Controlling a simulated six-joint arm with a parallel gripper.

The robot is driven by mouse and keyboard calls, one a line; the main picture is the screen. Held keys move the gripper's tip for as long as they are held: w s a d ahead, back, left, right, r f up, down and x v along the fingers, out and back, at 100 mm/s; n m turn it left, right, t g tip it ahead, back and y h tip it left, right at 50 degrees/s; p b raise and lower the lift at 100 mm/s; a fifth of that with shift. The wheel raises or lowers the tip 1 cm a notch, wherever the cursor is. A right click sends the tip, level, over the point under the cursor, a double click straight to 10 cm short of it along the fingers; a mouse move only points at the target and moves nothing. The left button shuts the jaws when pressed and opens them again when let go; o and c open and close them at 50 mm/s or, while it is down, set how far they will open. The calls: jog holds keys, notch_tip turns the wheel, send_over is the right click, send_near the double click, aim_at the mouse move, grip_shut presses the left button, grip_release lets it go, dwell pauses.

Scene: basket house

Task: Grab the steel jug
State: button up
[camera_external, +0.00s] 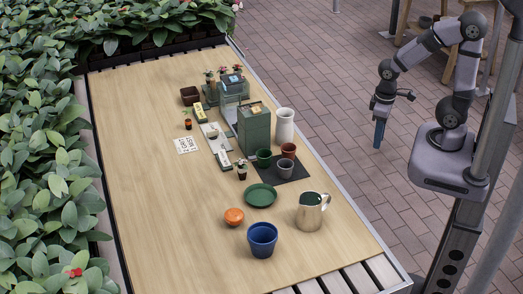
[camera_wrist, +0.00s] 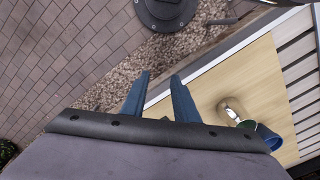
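The steel jug (camera_external: 311,211) is a shiny, warm-toned metal vessel with a handle on its right side. It stands upright near the front right of the wooden table. My gripper (camera_external: 379,134) hangs in the air off the table's right side, pointing down, well apart from the jug. In the wrist view its two blue fingers (camera_wrist: 160,92) stand apart with nothing between them.
A blue pot (camera_external: 262,240), an orange round object (camera_external: 234,216) and a green plate (camera_external: 260,195) stand left of the jug. Dark green boxes (camera_external: 254,130), a white vase (camera_external: 284,126) and small pots on a dark mat (camera_external: 293,174) are farther back. The table's left half is mostly clear.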

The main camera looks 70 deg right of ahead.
notch_tip(320, 180, up, 5)
notch_tip(320, 180, down, 4)
jog(key=s+a+n+g+h+b, duration=0.15)
jog(key=n+h+b, duration=0.3)
jog(key=n, duration=0.45)
jog(key=w+a+n+t+h+b, duration=0.5)
jog(key=w+a+n+t+h, duration=0.15)
jog(key=n, duration=0.55)
jog(key=s+a+r+n+t+y+b, duration=0.1)
jog(key=a+r+n+t, duration=0.1)
jog(key=a+n+t, duration=0.45)
jog(key=s+a+r+n+t+y+b, duration=0.15)
jog(key=a+t, duration=0.25)
jog(key=a, duration=0.5)
send_near(330, 197)
jog(key=shift+w+d+r+h, duration=0.1)
jog(key=shift+w+d+h, duration=0.1)
jog(key=shift+w+d, duration=0.3)
jog(key=shift+w+d+r+h, duration=0.1)
jog(key=shift+w+d+h, duration=0.05)
jog(key=shift+w, duration=0.55)
jog(key=shift+f, duration=0.5)
jog(key=shift+p+x, duration=0.3)
jog(key=shift+x, duration=0.6)
jog(key=shift+p+x, duration=0.85)
jog(key=shift+x, duration=1.95)
jog(key=shift+f, duration=0.2)
